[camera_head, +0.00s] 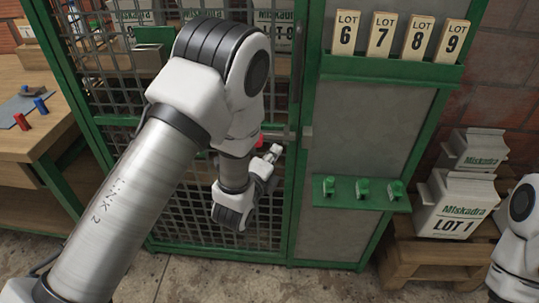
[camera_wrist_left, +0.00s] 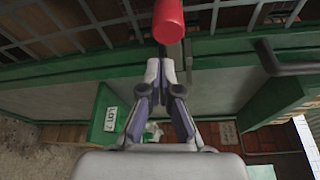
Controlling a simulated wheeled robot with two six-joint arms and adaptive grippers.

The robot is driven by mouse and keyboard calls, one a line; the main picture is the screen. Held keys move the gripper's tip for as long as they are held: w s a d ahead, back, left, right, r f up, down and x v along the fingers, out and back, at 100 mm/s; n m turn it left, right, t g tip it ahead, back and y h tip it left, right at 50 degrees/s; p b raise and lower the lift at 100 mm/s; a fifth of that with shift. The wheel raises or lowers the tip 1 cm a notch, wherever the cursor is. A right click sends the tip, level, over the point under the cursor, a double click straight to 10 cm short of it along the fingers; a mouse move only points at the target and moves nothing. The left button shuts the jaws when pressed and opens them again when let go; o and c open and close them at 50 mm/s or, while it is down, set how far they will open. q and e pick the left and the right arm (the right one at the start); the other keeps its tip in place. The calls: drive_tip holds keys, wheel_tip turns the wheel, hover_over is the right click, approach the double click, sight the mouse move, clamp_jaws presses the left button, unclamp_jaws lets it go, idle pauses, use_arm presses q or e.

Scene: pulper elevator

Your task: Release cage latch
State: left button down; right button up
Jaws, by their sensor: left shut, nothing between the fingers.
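The cage is a green-framed wire mesh door (camera_head: 296,215) in the middle of the head view, and it looks shut. A red latch knob (camera_head: 260,139) shows in part at its right side, partly hidden by my left arm. In the left wrist view the red knob (camera_wrist_left: 168,22) is a cylinder at the top, on a dark rod. My left gripper (camera_head: 275,150) is at the knob's lower right in the head view. In the wrist view its fingertips (camera_wrist_left: 161,66) are together and empty just below the knob; I cannot tell whether they touch it. My right gripper is outside the view.
Right of the door, a green shelf (camera_head: 340,68) holds lot number blocks, and a lower ledge (camera_head: 345,200) holds green pegs. White Miskadra stacks (camera_head: 452,205) stand on a wooden pallet at right. A wooden table (camera_head: 25,140) stands at left. The concrete floor in front is clear.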

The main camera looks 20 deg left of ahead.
use_arm(q)
drive_tip(key=s, duration=0.9)
drive_tip(key=shift+s+d+r+p, duration=0.3)
drive_tip(key=shift+s+d, duration=0.05)
drive_tip(key=shift+d, duration=0.05)
drive_tip(key=shift+d, duration=0.1)
